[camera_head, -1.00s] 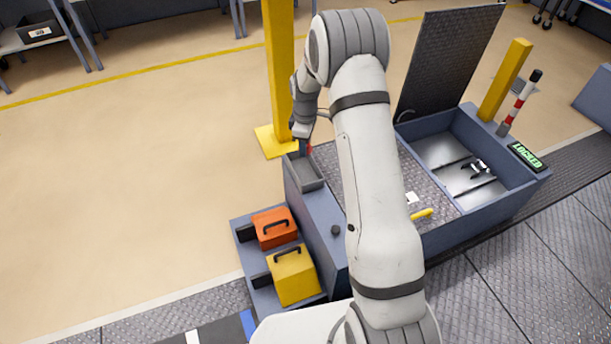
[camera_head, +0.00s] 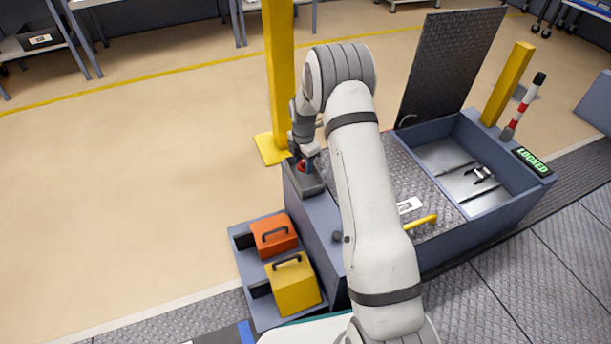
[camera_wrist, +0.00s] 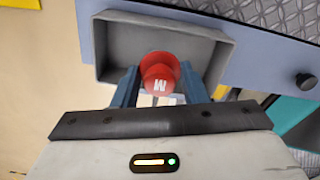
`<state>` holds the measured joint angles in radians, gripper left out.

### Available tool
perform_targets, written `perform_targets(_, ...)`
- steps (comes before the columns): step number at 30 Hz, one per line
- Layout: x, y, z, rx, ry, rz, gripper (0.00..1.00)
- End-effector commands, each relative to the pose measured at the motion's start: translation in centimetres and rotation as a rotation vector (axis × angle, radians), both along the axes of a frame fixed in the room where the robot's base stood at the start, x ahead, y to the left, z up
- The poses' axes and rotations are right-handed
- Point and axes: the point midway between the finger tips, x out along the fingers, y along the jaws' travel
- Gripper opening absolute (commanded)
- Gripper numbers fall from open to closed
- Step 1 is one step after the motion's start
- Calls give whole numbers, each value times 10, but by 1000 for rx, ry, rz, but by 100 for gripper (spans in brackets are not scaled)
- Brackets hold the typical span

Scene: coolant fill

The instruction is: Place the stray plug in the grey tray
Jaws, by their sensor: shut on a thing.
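The stray plug is a red, rounded piece with a white letter mark on top; it shows in the wrist view (camera_wrist: 160,75) between the two blue fingers, and a bit of its red shows in the head view (camera_head: 303,167). My gripper (camera_wrist: 158,88) is shut on it; in the head view my gripper (camera_head: 303,162) points down at the tray. The grey tray (camera_wrist: 112,50) is a shallow rectangular box, also in the head view (camera_head: 311,190). The plug is over the tray's opening; I cannot tell whether it touches the tray floor. The fingers hide part of the tray.
The tray sits on a blue-grey cabinet (camera_head: 322,225) beside a yellow post (camera_head: 279,70). A dark knob (camera_wrist: 306,81) is on the cabinet top. Orange (camera_head: 273,236) and yellow (camera_head: 294,285) boxes stand in front. An open bay with a raised lid (camera_head: 450,65) is at right.

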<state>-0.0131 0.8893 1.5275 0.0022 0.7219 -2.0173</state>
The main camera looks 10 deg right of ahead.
Motion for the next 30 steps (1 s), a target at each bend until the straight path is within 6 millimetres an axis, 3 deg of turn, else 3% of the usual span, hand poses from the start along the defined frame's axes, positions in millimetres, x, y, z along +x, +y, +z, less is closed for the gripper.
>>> perform_targets(9, 0, 0, -47, 0, -1, -1, 18)
perform_targets(21, 0, 1, -52, 0, 0, 0, 18)
perform_targets(22, 0, 1, -51, 0, -1, 0, 41)
perform_targets(30, 0, 1, -50, 0, -1, 0, 61)
